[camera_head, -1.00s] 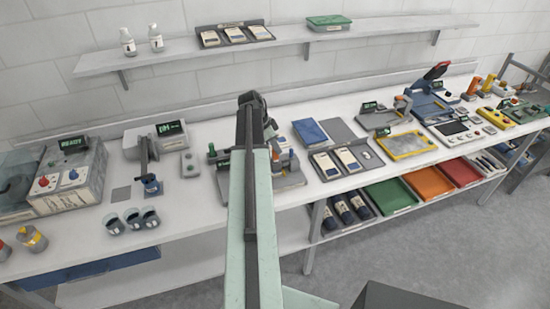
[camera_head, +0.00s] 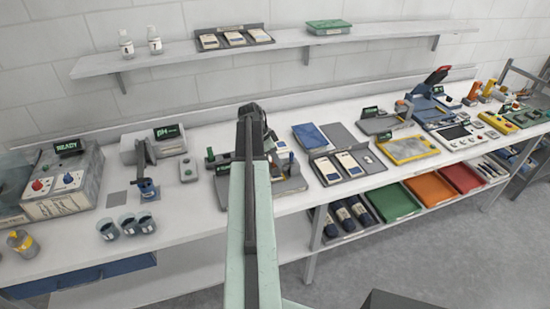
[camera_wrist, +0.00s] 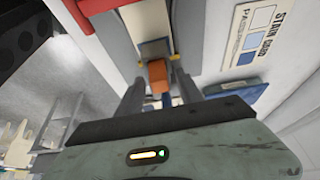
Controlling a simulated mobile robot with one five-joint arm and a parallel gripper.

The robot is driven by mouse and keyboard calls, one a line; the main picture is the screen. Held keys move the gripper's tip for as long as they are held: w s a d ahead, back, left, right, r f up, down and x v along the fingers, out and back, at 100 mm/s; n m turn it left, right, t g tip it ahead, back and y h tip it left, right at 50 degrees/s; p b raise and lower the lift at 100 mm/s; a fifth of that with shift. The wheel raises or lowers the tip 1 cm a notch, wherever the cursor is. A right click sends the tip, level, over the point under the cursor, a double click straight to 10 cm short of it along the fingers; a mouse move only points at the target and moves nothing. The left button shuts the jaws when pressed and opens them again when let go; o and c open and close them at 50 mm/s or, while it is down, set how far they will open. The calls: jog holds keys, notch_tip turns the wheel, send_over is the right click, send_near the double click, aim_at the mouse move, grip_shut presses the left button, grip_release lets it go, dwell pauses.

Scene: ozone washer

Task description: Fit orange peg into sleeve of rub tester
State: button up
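I cannot tell whether the peg is in that part. My gripper (camera_wrist: 159,82) has its two grey fingers apart, one on each side of the peg, with what look like narrow gaps. In the head view my arm covers the gripper and much of the device, which I take to be the rub tester (camera_head: 292,185). Its grey base shows right of my arm.
A card marked STAIN (camera_wrist: 258,35) lies on the right in the wrist view, near a blue item (camera_wrist: 240,90). In the head view, several dark cups (camera_head: 128,225) stand left of my arm. A blue pad (camera_head: 310,135) and a sample tray (camera_head: 345,165) lie right of the device.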

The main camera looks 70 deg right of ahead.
jog(key=shift+r+p, duration=0.55)
jog(key=p+v, duration=1)
jog(key=v, duration=0.1)
jog(key=shift+w+a+r, duration=0.1)
jog(key=shift+a, duration=0.05)
jog(key=w+a+f+n+t, duration=0.1)
jog(key=w+a+n+t, duration=0.2)
jog(key=w+a+n, duration=1.5)
jog(key=w+a+n+y, duration=0.1)
jog(key=w+a+n, duration=0.2)
jog(key=a, duration=1.2)
jog(key=w+a+n+y, duration=0.1)
jog(key=w+a+n, duration=0.2)
jog(key=a, duration=1.3)
jog(key=w+a+n, duration=0.4)
jog(key=a, duration=1.1)
jog(key=shift+f+t+y, duration=0.3)
jog(key=shift+f+y, duration=0.1)
